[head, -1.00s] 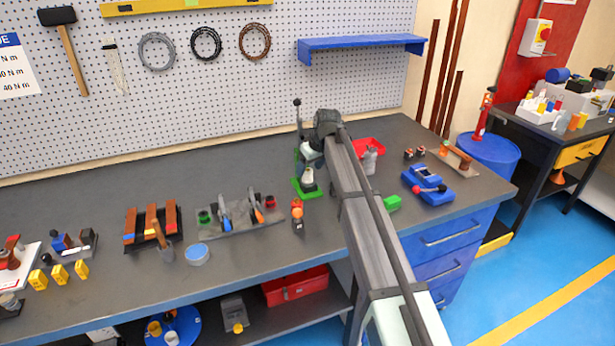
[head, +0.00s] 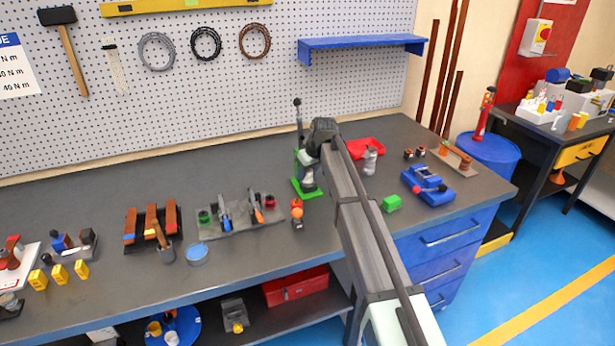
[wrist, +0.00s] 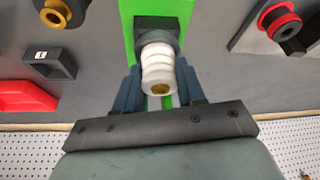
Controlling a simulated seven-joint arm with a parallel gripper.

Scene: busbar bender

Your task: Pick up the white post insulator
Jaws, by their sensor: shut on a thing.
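The white post insulator (wrist: 158,66) is a ribbed white cylinder with a brass-coloured centre at its near end. In the wrist view it sits between the two dark fingers of my gripper (wrist: 157,84), which is shut on it. Its far end meets a dark square block on a green base (wrist: 126,18). I cannot tell whether it is clear of that block. In the head view the green base (head: 309,192) stands near the middle of the bench, and my arm hides much of the grip.
A red tray (head: 366,147) and a blue device (head: 428,186) lie to the right. A grey fixture (head: 240,222) with coloured parts is to the left. The bench behind the fixture is clear.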

